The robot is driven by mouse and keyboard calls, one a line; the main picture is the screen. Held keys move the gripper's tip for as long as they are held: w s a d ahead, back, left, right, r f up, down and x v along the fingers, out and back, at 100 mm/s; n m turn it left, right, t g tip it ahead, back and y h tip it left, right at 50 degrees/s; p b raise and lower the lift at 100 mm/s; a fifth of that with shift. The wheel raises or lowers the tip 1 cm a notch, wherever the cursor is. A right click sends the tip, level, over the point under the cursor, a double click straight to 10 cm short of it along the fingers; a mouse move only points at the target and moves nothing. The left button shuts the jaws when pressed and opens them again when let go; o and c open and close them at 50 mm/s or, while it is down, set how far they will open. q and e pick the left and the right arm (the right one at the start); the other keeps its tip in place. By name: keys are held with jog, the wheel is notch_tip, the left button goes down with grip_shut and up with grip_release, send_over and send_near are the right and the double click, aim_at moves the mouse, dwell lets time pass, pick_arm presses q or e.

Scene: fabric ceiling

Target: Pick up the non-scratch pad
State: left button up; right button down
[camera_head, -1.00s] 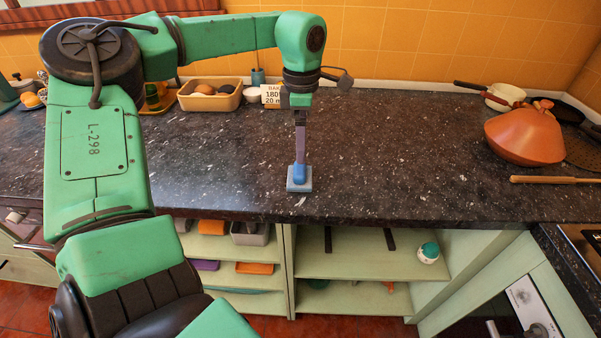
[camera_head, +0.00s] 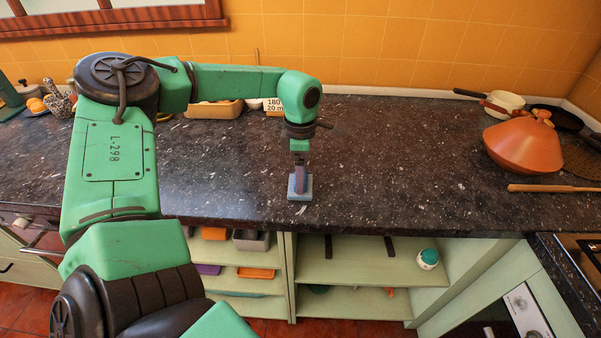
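The non-scratch pad (camera_head: 300,195) is a small blue-grey block near the front edge of the dark speckled countertop (camera_head: 400,190). It appears to rest on the counter. My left gripper (camera_head: 299,186) points straight down over it, with its dark fingers at the pad's upper part. The blue grip seen on top of the pad earlier is now mostly hidden by the fingers. I see the fingers edge-on, so the gap between them does not show. My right gripper is out of view.
An orange conical pot (camera_head: 524,146), a pan (camera_head: 503,102) and a wooden-handled utensil (camera_head: 552,189) lie at the right. A tan tray (camera_head: 214,110) and a sign (camera_head: 274,106) stand at the back. Open shelves (camera_head: 360,265) are below. The counter's middle is clear.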

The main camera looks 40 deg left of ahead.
pick_arm(q)
notch_tip(320, 180, up, 20)
jog(key=b, duration=0.1)
